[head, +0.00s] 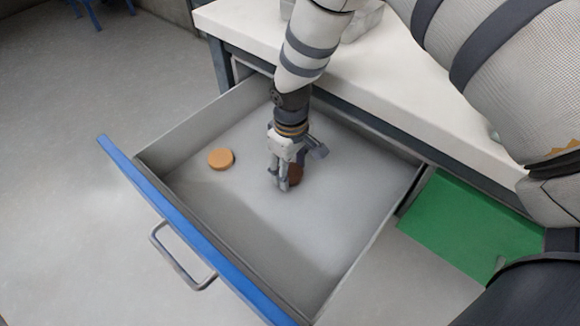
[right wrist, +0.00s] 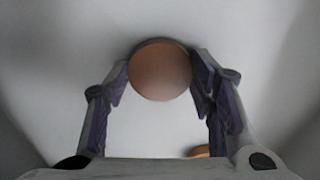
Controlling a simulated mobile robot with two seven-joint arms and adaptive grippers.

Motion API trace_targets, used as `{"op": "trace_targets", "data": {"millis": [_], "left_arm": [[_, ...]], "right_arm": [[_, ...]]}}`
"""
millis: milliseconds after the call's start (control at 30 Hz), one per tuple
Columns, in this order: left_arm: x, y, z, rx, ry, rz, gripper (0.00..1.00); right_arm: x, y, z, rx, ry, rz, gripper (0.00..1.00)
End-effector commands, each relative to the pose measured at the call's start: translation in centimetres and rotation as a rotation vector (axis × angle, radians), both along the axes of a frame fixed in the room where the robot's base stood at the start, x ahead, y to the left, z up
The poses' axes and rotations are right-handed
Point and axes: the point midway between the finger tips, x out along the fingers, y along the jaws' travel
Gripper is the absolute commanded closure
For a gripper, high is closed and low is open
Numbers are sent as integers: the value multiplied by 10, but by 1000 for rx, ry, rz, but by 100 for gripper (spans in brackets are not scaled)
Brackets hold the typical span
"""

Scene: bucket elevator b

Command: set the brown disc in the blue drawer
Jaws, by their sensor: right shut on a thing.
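The blue drawer (head: 190,238) is pulled open below the white worktop, with a blue front and a grey inside. The brown disc (head: 296,174) is inside the drawer's walls, low over the floor, partly hidden by my right gripper (head: 284,182). In the right wrist view the brown disc (right wrist: 160,69) sits between the two fingertips, and my right gripper (right wrist: 160,75) is shut on it. I cannot tell whether the disc touches the drawer floor. My left gripper is not in view.
An orange disc (head: 221,159) lies on the drawer floor to the left of my right gripper. The white worktop (head: 400,95) overhangs the drawer's back. A green panel (head: 470,228) is right of the drawer. The drawer's front and right floor is clear.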

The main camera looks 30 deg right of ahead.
Motion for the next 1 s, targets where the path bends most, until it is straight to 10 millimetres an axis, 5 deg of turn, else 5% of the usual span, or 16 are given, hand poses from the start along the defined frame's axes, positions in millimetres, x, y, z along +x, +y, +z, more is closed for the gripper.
{"op": "trace_targets", "data": {"millis": [100, 133, 200, 567, 1000], "left_arm": [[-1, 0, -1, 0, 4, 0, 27], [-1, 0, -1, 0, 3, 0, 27], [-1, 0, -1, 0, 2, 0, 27], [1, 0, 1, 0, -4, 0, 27], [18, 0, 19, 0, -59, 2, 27]], "right_arm": [[0, 0, -4, 0, 1, 0, 79], [0, 0, -4, 0, 1, 0, 46], [0, 0, -3, 0, 0, 0, 30], [1, 0, 4, 0, -3, 0, 30], [1, 0, 110, 1, -6, 0, 30]]}}
